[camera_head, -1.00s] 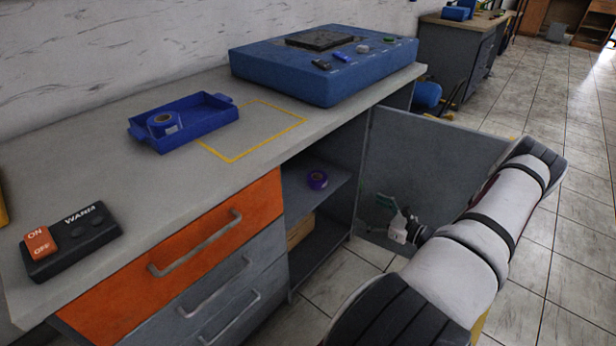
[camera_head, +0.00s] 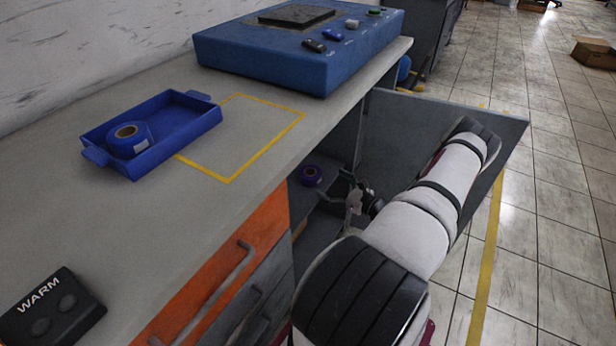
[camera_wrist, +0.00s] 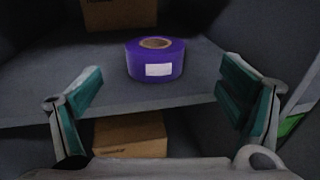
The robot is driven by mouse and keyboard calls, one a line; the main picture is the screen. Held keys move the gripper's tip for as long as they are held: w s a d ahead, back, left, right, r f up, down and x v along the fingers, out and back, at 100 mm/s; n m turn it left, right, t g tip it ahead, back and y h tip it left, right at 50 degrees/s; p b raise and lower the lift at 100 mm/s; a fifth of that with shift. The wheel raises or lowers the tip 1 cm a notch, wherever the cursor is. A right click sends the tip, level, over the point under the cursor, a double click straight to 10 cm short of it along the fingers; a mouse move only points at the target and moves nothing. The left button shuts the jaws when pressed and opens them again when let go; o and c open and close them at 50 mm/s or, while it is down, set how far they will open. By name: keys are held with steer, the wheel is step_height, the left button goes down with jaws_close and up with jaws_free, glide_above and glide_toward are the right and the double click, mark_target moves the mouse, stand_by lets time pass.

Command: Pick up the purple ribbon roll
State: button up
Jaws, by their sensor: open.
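The purple ribbon roll (camera_wrist: 155,62) lies flat on the cabinet's shelf, with a white label on its side and a brown core. It also shows inside the open cabinet in the head view (camera_head: 311,175). My gripper (camera_wrist: 160,92) is open and empty, with its green-padded fingers spread left and right in the wrist view. The roll is ahead of the fingertips, near the middle of the gap between them, and apart from both. In the head view, my gripper (camera_head: 348,188) is at the cabinet opening, just right of the roll.
The shelf (camera_wrist: 110,92) has one box (camera_wrist: 118,14) behind the roll and another box (camera_wrist: 130,135) below. On the tabletop are a blue tray (camera_head: 185,133) holding a blue roll (camera_head: 128,140) and a blue machine (camera_head: 270,55).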

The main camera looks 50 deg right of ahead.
mark_target(310, 173)
steer(key=w, duration=0.4)
steer(key=shift+d+f+b, duration=0.1)
steer(key=shift+d+b, duration=0.1)
steer(key=shift+b, duration=0.1)
steer(key=w+b, duration=0.1)
steer(key=w, duration=0.3)
steer(key=shift+w+a+b, duration=0.1)
steer(key=shift+w+b, duration=0.2)
steer(key=shift+w, duration=0.35)
steer(key=c, duration=1.3)
